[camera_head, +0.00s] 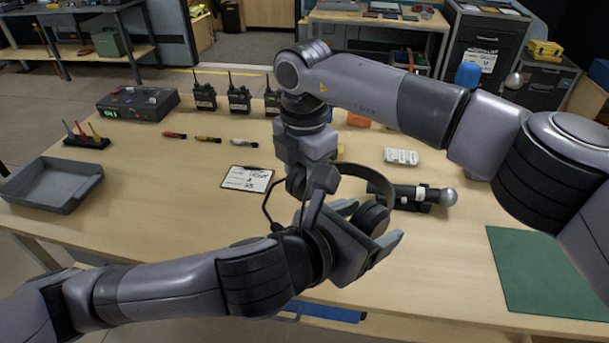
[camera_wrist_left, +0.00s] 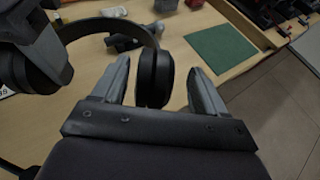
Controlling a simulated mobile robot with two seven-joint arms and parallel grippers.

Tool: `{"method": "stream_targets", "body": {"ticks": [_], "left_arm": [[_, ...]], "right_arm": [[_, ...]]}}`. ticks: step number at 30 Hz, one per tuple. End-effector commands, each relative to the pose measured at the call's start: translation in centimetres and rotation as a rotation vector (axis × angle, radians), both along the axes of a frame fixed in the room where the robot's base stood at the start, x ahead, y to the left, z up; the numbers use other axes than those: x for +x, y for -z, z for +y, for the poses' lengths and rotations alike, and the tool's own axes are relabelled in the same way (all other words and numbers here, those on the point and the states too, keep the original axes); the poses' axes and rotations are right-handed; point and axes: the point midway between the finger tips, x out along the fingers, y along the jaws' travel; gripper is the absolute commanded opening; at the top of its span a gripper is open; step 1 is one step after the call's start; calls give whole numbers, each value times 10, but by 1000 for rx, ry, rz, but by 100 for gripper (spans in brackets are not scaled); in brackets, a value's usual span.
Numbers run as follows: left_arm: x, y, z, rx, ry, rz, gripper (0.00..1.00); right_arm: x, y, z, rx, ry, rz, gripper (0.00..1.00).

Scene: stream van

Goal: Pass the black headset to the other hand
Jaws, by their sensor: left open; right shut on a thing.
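The black headset (camera_head: 378,181) hangs in the air above the table. My right gripper (camera_head: 312,183) comes down from above and is shut on its left side, around one ear cup. The other ear cup (camera_head: 370,219) sits between the open fingers of my left gripper (camera_head: 374,224). In the left wrist view this ear cup (camera_wrist_left: 154,80) stands between the two fingers, with a visible gap to the right finger. The gap to the left finger is narrower. The headband arcs away at the upper left there. My right gripper's exact contact is partly hidden.
A black device with a silver ball (camera_head: 448,197) lies on the table behind the headset. A clipboard (camera_head: 248,178), a grey tray (camera_head: 52,185), several radios (camera_head: 239,98) and a green mat (camera_head: 545,270) are around. The front left of the table is clear.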

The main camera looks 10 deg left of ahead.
Motion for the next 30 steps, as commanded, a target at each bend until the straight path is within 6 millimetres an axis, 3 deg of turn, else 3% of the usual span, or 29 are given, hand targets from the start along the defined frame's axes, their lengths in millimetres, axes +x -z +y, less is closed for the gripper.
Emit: {"method": "stream_targets", "body": {"ticks": [9,17,23,30], "left_arm": [[-30,-17,26,2,3,-1,72],[-41,-18,34,-27,-11,37,72],[-47,5,34,-254,-128,341,72],[-60,50,38,-690,-435,948,72]], "right_arm": [[0,0,0,0,0,0,6],[0,0,0,0,0,0,6],[0,0,0,0,0,0,6],[0,0,0,0,0,0,6]]}}
